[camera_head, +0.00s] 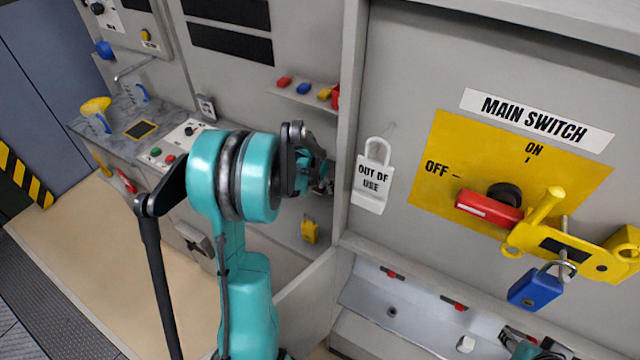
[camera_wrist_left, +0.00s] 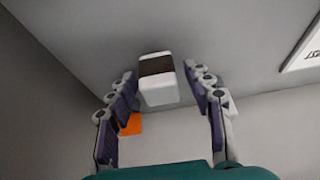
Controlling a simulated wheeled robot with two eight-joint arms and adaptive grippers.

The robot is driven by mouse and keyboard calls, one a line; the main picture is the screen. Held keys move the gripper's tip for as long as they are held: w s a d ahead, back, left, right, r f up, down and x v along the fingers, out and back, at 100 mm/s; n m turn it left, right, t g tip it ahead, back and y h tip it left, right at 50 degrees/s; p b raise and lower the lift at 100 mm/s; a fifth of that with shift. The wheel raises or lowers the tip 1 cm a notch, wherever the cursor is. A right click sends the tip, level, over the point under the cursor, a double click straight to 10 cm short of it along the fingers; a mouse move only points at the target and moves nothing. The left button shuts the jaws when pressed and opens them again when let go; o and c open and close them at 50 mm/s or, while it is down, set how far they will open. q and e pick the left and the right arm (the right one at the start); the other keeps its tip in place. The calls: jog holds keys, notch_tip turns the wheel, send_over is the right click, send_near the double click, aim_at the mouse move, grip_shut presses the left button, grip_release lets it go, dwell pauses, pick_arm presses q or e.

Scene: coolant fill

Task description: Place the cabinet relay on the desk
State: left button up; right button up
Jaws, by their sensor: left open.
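A white block with a dark brown band, which looks like the cabinet relay (camera_wrist_left: 158,88), sits against a grey surface in the left wrist view. My left gripper (camera_wrist_left: 160,76) is open, with one finger on each side of the block; I see gaps between fingers and block. In the head view my left gripper (camera_head: 318,178) is at the cabinet's inner wall, left of the dividing post, and the block is hidden there. A grey marbled desk (camera_head: 88,122) is at the far left. Part of my right gripper (camera_head: 540,350) shows at the lower right edge; its fingers are unclear.
The desk holds a yellow funnel (camera_head: 96,108), jugs and a control box (camera_head: 180,140). A post (camera_head: 352,110) stands right of my left gripper. The main switch (camera_head: 488,208) with yellow lockout and blue padlock (camera_head: 534,290) is at right. An orange patch (camera_wrist_left: 131,124) lies near the block.

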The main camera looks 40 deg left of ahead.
pick_arm(q)
jog(key=p+v, duration=0.3)
jog(key=v, duration=0.9)
jog(key=shift+s, duration=0.1)
